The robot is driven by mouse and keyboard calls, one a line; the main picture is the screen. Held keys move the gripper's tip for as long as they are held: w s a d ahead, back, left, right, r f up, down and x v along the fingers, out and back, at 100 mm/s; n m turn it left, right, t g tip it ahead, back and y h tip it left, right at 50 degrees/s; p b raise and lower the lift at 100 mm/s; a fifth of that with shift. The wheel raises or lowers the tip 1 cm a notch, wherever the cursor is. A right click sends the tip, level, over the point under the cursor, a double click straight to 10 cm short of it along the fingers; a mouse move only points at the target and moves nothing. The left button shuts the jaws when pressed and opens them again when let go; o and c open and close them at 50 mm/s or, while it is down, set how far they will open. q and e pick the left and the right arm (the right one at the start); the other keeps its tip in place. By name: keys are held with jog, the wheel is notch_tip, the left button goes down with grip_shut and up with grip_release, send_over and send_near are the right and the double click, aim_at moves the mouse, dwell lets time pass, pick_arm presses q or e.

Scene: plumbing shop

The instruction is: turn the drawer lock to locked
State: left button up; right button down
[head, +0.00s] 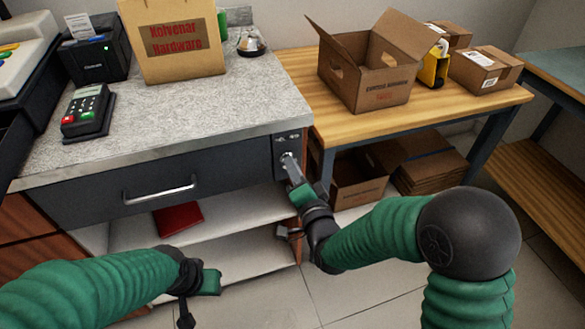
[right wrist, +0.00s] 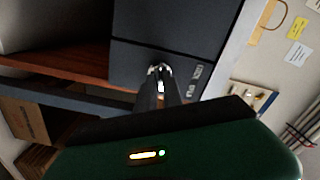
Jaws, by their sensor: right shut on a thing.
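The grey drawer (head: 105,193) is closed under the stone counter, with a silver bar handle (head: 160,190). Its lock (head: 287,156) sits on a dark panel to the right of the drawer front, below small markings too small to read. My right gripper (head: 291,165) is at the lock, shut on its metal key piece. In the right wrist view the fingertips (right wrist: 161,76) meet at the shiny lock (right wrist: 160,69) and partly hide it, so its exact angle cannot be told. My left gripper (head: 208,281) is low in front of the shelves, away from the drawer; its fingers are not clear.
A card terminal (head: 88,111), a paper bag (head: 172,40) and a small black printer (head: 93,47) stand on the counter (head: 215,105). An open cardboard box (head: 370,75) is on the wooden table (head: 440,105) at right. A red item (head: 178,219) lies on the shelf below.

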jog(key=m, duration=0.4)
jog(key=shift+d+f+m, duration=0.1)
jog(key=shift+f+m, duration=0.1)
jog(key=shift+m, duration=0.2)
dwell(0.4)
jog(key=c, duration=1.5)
grip_release()
